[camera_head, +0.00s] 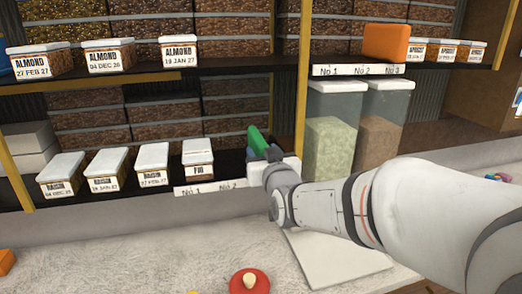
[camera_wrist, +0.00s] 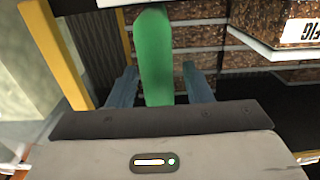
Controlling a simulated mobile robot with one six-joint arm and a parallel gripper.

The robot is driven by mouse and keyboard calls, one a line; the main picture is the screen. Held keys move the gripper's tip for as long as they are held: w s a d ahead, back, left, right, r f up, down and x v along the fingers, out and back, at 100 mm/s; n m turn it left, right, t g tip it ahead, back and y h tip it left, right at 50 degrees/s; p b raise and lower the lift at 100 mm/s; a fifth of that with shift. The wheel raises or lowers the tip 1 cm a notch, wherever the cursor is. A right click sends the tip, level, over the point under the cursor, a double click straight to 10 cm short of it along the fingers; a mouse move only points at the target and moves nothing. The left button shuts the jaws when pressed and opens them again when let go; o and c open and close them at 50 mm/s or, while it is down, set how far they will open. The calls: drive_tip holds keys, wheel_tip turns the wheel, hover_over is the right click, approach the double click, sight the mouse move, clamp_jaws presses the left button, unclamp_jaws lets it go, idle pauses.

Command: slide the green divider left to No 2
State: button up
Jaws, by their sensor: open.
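The green divider (camera_head: 257,141) stands on the lower shelf, right of the FIG box (camera_head: 198,158). In the wrist view the green divider (camera_wrist: 155,55) runs between the two blue-grey fingers of my gripper (camera_wrist: 160,86), with a gap showing on each side. My gripper (camera_head: 270,154) is open around it. The white label strip (camera_head: 208,188) on the lower shelf edge reads No 1 and No 2 at the left. Its right part is hidden behind my wrist.
Raisin boxes (camera_head: 111,171) stand left of the FIG box. The upper shelf carries almond boxes (camera_head: 108,56), an orange block (camera_head: 386,42) and apricot boxes (camera_head: 441,50). Clear bins (camera_head: 331,130) stand right of the divider. A yellow post (camera_wrist: 57,50) is close beside my gripper.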

clamp_jaws()
idle(0.6)
